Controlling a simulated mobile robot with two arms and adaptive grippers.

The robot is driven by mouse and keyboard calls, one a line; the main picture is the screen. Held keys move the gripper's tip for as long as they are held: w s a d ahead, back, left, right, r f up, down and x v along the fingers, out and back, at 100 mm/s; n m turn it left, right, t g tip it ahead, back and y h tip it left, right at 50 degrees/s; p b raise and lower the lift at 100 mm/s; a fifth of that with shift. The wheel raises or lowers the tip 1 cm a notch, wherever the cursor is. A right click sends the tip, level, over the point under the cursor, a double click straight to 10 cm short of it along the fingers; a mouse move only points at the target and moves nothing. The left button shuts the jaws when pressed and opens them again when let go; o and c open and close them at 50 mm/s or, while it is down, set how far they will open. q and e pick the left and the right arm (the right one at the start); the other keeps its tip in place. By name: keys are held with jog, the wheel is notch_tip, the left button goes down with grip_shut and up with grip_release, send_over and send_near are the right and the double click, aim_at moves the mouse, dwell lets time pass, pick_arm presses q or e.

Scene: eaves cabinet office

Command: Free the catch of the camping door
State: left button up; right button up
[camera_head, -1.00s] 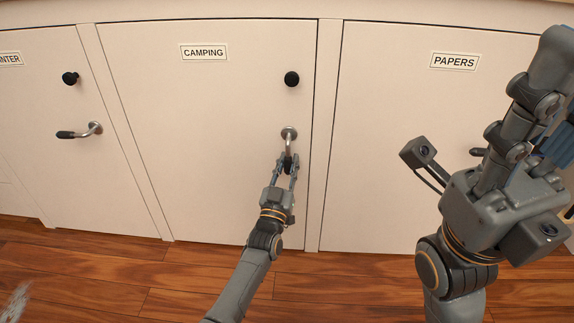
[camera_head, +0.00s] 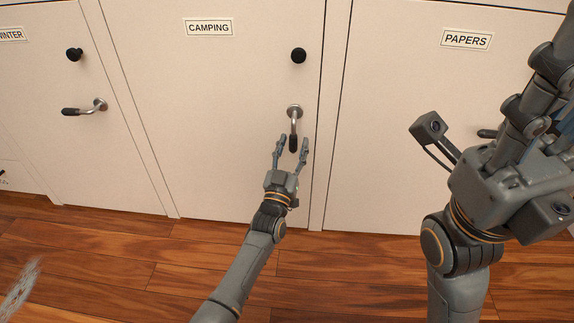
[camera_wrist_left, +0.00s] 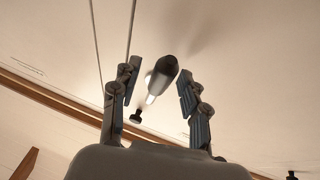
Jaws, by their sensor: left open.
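The camping door (camera_head: 210,120) is a pale panel with a "CAMPING" label (camera_head: 208,27). It looks flush with its frame. Its catch is a metal lever handle with a dark grip (camera_head: 293,143), hanging straight down from its round mount (camera_head: 294,111). A black round knob (camera_head: 298,56) sits above it. My left gripper (camera_head: 291,141) is open, its fingers either side of the lever's lower end. In the left wrist view the dark grip (camera_wrist_left: 165,70) shows between the spread fingers, with gaps on both sides. My right gripper (camera_head: 530,105) is at the right, its fingertips not clearly shown.
The winter door (camera_head: 40,140) at left has a level lever (camera_head: 85,107) and a black knob (camera_head: 74,54). The papers door (camera_head: 390,90) at right is partly hidden by my right arm. Something grey and furry (camera_head: 18,290) lies lower left.

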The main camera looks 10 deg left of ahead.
pick_arm(q)
jog(key=v, duration=1)
jog(key=shift+s, duration=0.4)
jog(key=shift+f, duration=0.1)
